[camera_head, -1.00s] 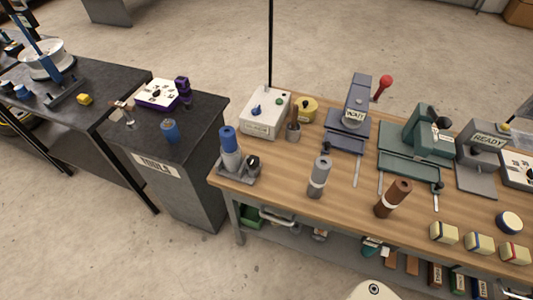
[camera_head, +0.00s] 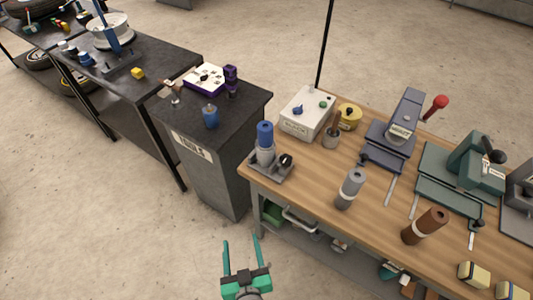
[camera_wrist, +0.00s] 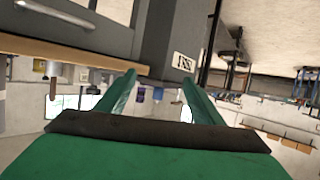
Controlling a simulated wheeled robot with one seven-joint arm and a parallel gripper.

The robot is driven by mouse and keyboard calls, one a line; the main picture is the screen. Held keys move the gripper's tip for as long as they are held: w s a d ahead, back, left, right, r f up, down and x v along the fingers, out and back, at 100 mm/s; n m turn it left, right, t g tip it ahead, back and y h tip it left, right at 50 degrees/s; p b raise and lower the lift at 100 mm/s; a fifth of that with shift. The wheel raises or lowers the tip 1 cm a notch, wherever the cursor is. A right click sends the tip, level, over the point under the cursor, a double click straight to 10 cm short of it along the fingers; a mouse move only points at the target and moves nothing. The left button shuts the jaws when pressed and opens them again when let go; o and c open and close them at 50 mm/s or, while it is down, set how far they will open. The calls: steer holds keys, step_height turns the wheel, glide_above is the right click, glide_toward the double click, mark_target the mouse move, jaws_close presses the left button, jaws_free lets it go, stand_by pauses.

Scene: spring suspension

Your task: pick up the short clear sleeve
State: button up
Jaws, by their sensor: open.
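I cannot tell for sure which piece is the short clear sleeve. A grey cylinder (camera_head: 350,188) with a pale band stands on the wooden bench. A brown cylinder (camera_head: 425,226) with a similar pale band stands to its right. A blue-topped cylinder (camera_head: 265,134) stands in a grey holder at the bench's left corner, with a pale grey part below the blue. My gripper (camera_head: 242,240) is open and empty, in front of the bench and over the floor. Its green fingers also show in the wrist view (camera_wrist: 158,80), with nothing between them.
The wooden bench (camera_head: 300,178) also holds a white box (camera_head: 307,112), a yellow round tin (camera_head: 348,117) and a grey press (camera_head: 397,130). A dark tool cabinet (camera_head: 215,165) stands to the left, with a blue cup (camera_head: 210,116) on top. Floor is clear at lower left.

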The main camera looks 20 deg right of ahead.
steer(key=w+d+r+m+g+h, duration=0.1)
steer(key=w+d+r, duration=0.1)
steer(key=w, duration=0.4)
steer(key=w+d+r+m+h, duration=0.1)
steer(key=w+d+h, duration=0.15)
steer(key=w, duration=0.25)
steer(key=m+g+h, duration=0.2)
steer(key=m+h, duration=0.1)
steer(key=m, duration=0.2)
glide_toward(265, 150)
step_height(265, 150, down, 3)
steer(key=w, duration=0.1)
steer(key=shift+y, duration=0.25)
steer(key=x, duration=1.1)
steer(key=shift+w+d+r, duration=0.1)
steer(key=shift+d+r, duration=0.15)
steer(key=shift+r, duration=0.05)
steer(key=c, duration=0.8)
